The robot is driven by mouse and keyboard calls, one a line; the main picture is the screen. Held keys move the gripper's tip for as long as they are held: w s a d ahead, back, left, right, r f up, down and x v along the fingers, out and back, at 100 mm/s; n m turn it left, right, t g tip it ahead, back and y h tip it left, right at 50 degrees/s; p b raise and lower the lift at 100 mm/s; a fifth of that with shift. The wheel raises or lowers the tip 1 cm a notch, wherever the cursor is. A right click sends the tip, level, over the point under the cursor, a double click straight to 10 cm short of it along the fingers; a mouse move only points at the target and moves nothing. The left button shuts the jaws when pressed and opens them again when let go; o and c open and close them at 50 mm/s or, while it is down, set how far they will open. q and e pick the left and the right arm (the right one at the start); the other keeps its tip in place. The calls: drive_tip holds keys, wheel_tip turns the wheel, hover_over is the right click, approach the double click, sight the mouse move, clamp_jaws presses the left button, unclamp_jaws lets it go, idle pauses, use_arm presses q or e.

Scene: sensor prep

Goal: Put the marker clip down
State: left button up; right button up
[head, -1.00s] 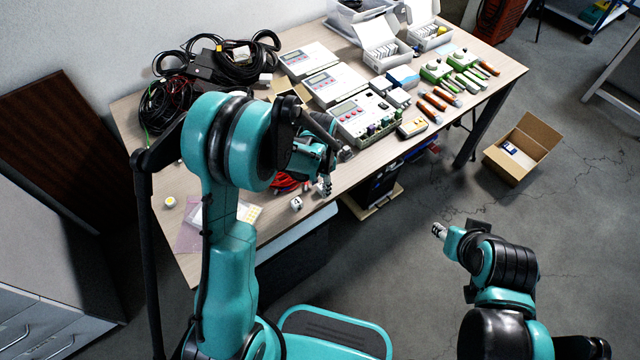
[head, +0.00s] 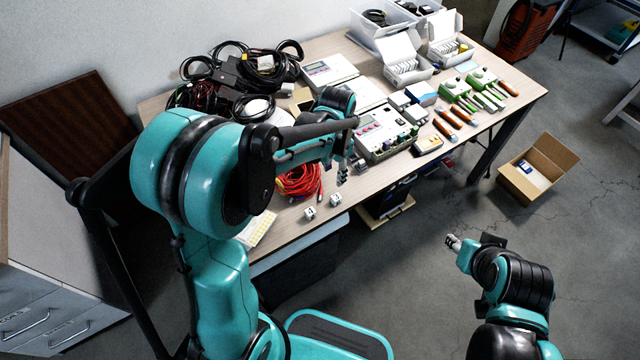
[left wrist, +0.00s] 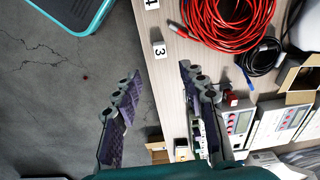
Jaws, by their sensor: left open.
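Two small white blocks with black figures stand at the table's front edge. One (head: 336,198), nearest my left gripper, seems to be the marker clip; in the left wrist view it reads 3 (left wrist: 160,50). The other white block (head: 309,213) stands just to its left and shows at the top of the left wrist view (left wrist: 151,4). My left gripper (head: 343,174) is above the table edge, close to the marker clip but apart from it. In the left wrist view its fingers (left wrist: 160,76) are spread with nothing between them. My right gripper (head: 453,243) hangs over the floor; its fingers are too small to judge.
A red cable coil (head: 300,180) lies behind the blocks. Black cables (head: 255,70), instrument boxes (head: 382,133) and orange-handled tools (head: 447,128) crowd the table (head: 285,225). A cardboard box (head: 540,165) stands on the floor at right. The front strip of table is mostly clear.

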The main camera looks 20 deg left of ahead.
use_arm(q)
drive_tip(key=s+a+r+n+t, duration=0.1)
drive_tip(key=s+r+n+t, duration=0.2)
drive_tip(key=s+r, duration=0.2)
drive_tip(key=s+a+r+n+t, duration=0.1)
drive_tip(key=s+r+n+t, duration=0.2)
drive_tip(key=s, duration=0.7)
drive_tip(key=shift+s+r+n+t, duration=0.3)
drive_tip(key=shift+s+r+n, duration=0.15)
drive_tip(key=shift+r, duration=0.5)
